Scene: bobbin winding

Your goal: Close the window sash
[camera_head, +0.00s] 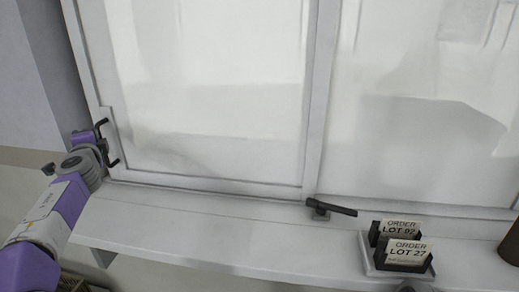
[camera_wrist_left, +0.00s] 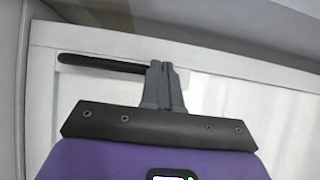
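The window sash (camera_head: 205,185) is a white-framed pane filling the left half of the head view. A dark bracket-shaped pull handle (camera_head: 114,162) is on its left stile. My left gripper (camera_head: 101,143) is at this handle, which partly hides behind it. In the left wrist view the two grey fingers (camera_wrist_left: 161,72) are together, in front of the right end of the dark handle bar (camera_wrist_left: 100,62). I cannot tell whether they touch or hold the bar. A dark lever latch (camera_head: 331,208) is at the bottom, near the middle stile.
A white sill (camera_head: 200,228) runs below the window. At its right stands a small tray (camera_head: 371,262) with order cards (camera_head: 405,251) reading LOT 92 and LOT 27. A dark brown object (camera_head: 511,246) is at the right edge. The left part of the sill is clear.

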